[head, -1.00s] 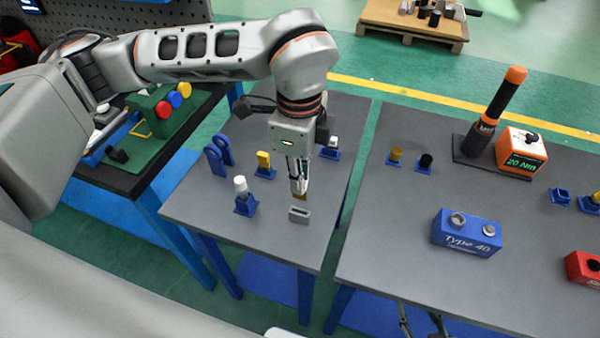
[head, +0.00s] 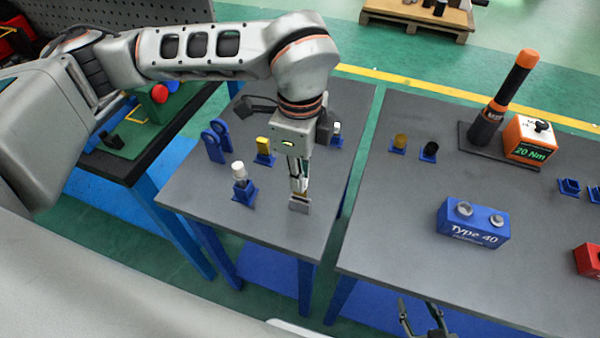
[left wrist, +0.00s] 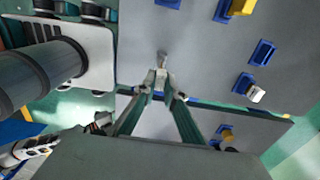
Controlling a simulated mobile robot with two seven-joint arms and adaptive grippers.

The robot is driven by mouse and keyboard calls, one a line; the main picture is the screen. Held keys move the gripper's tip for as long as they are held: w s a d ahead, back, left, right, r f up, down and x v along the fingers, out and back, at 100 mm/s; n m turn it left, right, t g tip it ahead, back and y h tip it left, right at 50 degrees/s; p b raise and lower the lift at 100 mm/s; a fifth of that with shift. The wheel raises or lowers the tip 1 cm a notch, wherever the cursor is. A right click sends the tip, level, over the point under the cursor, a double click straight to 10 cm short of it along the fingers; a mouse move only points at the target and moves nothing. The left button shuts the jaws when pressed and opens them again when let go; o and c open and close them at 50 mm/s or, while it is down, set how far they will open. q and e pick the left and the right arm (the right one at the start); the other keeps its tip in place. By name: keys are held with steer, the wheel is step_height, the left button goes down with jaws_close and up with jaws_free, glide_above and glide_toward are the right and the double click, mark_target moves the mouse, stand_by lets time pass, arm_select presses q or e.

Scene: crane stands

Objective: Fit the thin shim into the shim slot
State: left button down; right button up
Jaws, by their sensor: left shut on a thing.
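My left gripper (head: 299,190) points down at the front of the middle table, its fingertips right above the small grey slot block (head: 299,207). It is shut on the thin shim, which is mostly hidden between the fingers in the head view. In the left wrist view the closed fingertips (left wrist: 161,80) meet at a small pale piece, with a small grey shape just beyond them. I cannot tell whether the shim is inside the slot. My right gripper (head: 421,320) is at the bottom edge of the head view, fingers apart and empty.
A blue holder with a white-topped part (head: 240,180) stands just left of the slot block. A yellow part in a blue holder (head: 263,148) and blue rings (head: 216,140) stand further back. A blue Type 40 block (head: 472,222) sits on the right table, across a gap.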

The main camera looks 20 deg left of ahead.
arm_select(q)
steer(key=shift+f+b, duration=1.05)
steer(key=shift+f, duration=1.1)
arm_select(e)
steer(key=shift+s+f, duration=0.3)
steer(key=shift+f, duration=0.5)
steer(key=shift+s+f, duration=0.25)
steer(key=shift+f, duration=0.5)
arm_select(q)
steer(key=c, duration=2)
jaws_free()
steer(key=shift+r, duration=0.15)
arm_select(e)
steer(key=shift+r, duration=0.15)
arm_select(q)
steer(key=shift+r+p, duration=1.55)
steer(key=shift+r, duration=0.9)
arm_select(e)
steer(key=r, duration=0.1)
steer(key=w+r, duration=0.1)
steer(key=r, duration=0.2)
steer(key=shift+w, duration=0.25)
